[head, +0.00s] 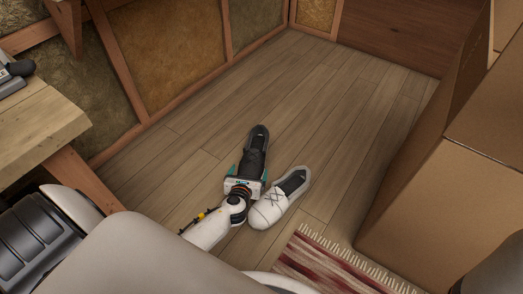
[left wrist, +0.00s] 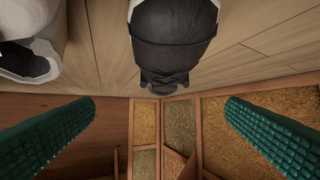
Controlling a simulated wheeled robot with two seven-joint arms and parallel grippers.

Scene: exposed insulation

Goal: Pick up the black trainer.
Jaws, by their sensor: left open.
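The black trainer (head: 257,146) lies on the wooden floor, its far end pointing away from me. In the left wrist view the black trainer (left wrist: 172,42) shows at top centre, between the lines of the two green fingers. My left gripper (head: 250,172) is low over the near part of the trainer, its fingers spread to either side. It is open and empty in the left wrist view (left wrist: 160,106). The gripper and wrist hide the trainer's near end in the head view. My right gripper is not in view.
A white shoe (head: 275,202) lies close to the right of my left gripper; it also shows in the left wrist view (left wrist: 32,45). Cardboard boxes (head: 420,190) stand at right, a fringed red rug (head: 335,268) in front, a wooden bench (head: 40,130) at left. Floor beyond is clear.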

